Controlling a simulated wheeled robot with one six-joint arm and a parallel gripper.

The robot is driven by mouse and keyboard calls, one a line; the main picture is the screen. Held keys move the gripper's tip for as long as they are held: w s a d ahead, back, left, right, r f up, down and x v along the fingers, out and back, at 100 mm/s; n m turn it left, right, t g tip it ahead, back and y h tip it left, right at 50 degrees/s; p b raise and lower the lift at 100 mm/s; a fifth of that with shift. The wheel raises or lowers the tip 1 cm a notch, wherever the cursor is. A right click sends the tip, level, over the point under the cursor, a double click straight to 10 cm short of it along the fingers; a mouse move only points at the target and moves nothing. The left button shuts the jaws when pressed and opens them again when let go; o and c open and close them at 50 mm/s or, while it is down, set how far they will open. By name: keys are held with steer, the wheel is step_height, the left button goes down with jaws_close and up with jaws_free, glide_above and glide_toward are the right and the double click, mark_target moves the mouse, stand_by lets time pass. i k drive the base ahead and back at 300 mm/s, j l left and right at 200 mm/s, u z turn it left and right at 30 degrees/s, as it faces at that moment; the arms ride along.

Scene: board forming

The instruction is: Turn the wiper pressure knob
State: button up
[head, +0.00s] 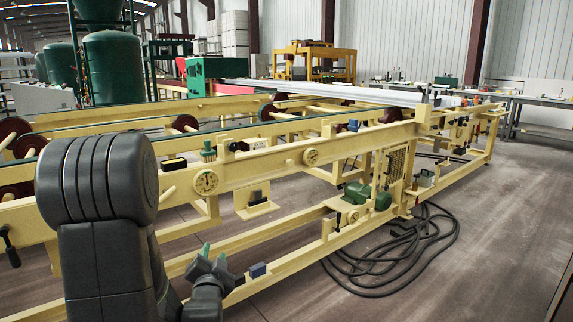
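My gripper (213,252) is low in the head view, in front of the yellow frame's lower rail. Its two fingertips look apart, with nothing seen between them. I cannot tell for sure which control is the wiper pressure knob. A round dial with a pale face (206,181) is on the upper side rail, above my gripper and apart from it. A second round dial (311,156) is further right on the same rail. A small round part (353,216) sits lower, by the green motor (367,196). My arm hides part of the rail at left.
The long yellow machine frame (270,262) crosses the view. A black lever (10,246) is at the far left, and a green brush (208,150) is on the upper rail. Black hoses (385,262) lie coiled on the floor. Open floor (480,240) is at right.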

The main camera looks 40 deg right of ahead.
mark_target(289, 163)
steer(key=i+l+u, duration=0.15)
steer(key=l, duration=0.5)
steer(key=l+u, duration=0.15)
steer(key=l, duration=0.5)
steer(key=l+u, duration=0.1)
steer(key=l, duration=0.55)
steer(key=l+u, duration=0.15)
steer(key=l, duration=0.5)
steer(key=k+l+u, duration=0.15)
steer(key=l, duration=0.45)
steer(key=l+u, duration=0.15)
steer(key=l, duration=0.55)
steer(key=k+l+u, duration=0.15)
steer(key=l, duration=0.45)
